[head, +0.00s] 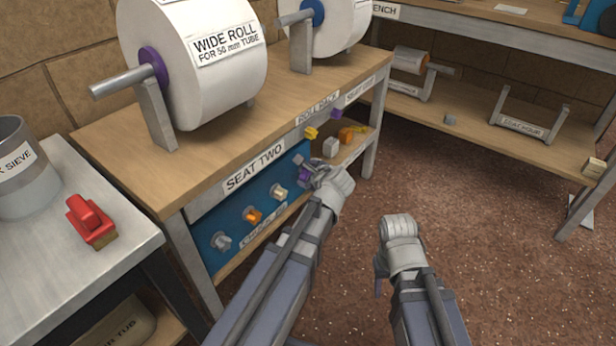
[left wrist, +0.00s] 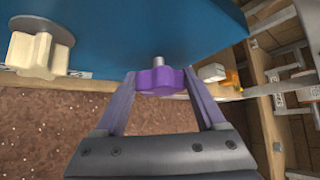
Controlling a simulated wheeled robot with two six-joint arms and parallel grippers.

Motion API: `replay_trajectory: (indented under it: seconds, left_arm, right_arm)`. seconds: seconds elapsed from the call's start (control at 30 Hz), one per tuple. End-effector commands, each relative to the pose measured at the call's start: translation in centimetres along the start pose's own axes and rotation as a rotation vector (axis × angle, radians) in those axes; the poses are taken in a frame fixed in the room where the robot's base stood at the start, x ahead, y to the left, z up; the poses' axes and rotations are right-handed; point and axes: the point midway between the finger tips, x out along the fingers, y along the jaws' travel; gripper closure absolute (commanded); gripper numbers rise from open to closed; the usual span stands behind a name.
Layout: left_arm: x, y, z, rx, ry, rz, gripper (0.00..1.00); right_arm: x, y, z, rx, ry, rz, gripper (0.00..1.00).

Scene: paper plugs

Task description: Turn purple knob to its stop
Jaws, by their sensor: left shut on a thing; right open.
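The purple knob (head: 304,175) is at the right end of a row of knobs on the blue panel (head: 204,228) under the roll rack. In the head view my left gripper (head: 312,178) covers part of it. In the left wrist view the purple knob (left wrist: 159,80) sits between the two fingers of my left gripper (left wrist: 160,88), which is shut on it. A metal shaft shows between the knob and the panel. My right gripper (head: 388,262) is open and empty, above the floor to the right.
A cream knob (head: 278,192), an orange knob (head: 252,215) and a grey knob (head: 222,241) sit left on the same panel. Small blocks, among them a grey one (head: 331,147), lie on the shelf right of it. The floor (head: 480,230) on the right is clear.

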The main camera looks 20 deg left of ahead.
Motion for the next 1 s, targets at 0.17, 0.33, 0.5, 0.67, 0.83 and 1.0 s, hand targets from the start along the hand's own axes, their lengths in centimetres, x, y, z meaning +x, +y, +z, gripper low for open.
replay_trajectory:
  seconds: [0.17, 0.33, 0.5, 0.67, 0.83, 1.0]
  left_arm:
    - [-0.01, 0.24, -0.08, -0.034, 0.003, -0.030, 0.83]
    - [-0.04, 0.16, -0.03, -0.047, 0.002, -0.041, 0.83]
    - [-0.05, 0.12, -0.02, -0.048, 0.002, -0.042, 0.83]
    - [-0.04, 0.12, -0.02, -0.048, 0.002, -0.042, 0.83]
    - [-0.04, 0.10, -0.01, -0.047, 0.002, -0.043, 0.10]
    - [-0.03, 0.06, 0.00, -0.046, 0.001, -0.043, 0.00]
  right_arm:
    - [0.56, -0.06, -0.03, 0.000, 0.000, 0.000, 0.50]
    - [0.64, -0.06, -0.03, 0.000, 0.000, 0.000, 0.50]
    - [0.62, -0.06, -0.03, 0.000, 0.000, 0.000, 0.50]
    - [0.61, -0.06, -0.03, 0.000, 0.000, 0.000, 0.50]
    - [0.61, -0.06, -0.03, 0.000, 0.000, 0.000, 0.50]
    - [0.60, -0.06, -0.03, 0.000, 0.000, 0.000, 0.50]
